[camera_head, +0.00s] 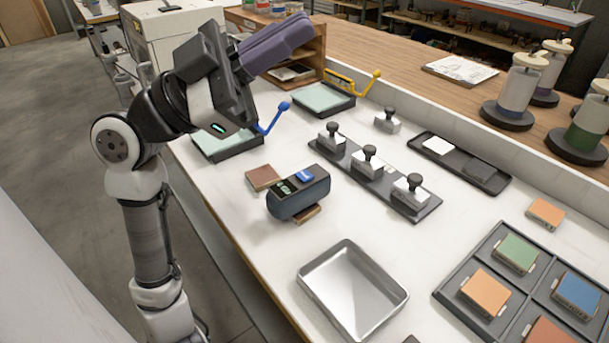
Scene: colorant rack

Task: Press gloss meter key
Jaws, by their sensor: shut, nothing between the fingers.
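The gloss meter (298,203) is a dark blue-grey block with a rounded underside on the white bench. Its top carries a bright blue key (304,175) and a dark panel with pale green markings (283,187). A brown sample piece (308,213) shows under its front edge; how they touch is unclear. My gripper (300,30) is raised at the upper left of the view, above and behind the meter. Its purple-grey fingers are together, empty, and point up and right, away from the key. Nothing covers the key.
A brown tile (263,177) lies left of the meter. A metal tray (345,309) is in front. A dark rack with knobbed blocks (390,187) stands to the right. Levered trays (228,147) (325,99) sit behind. A compartment tray with coloured tiles (457,268) is at right.

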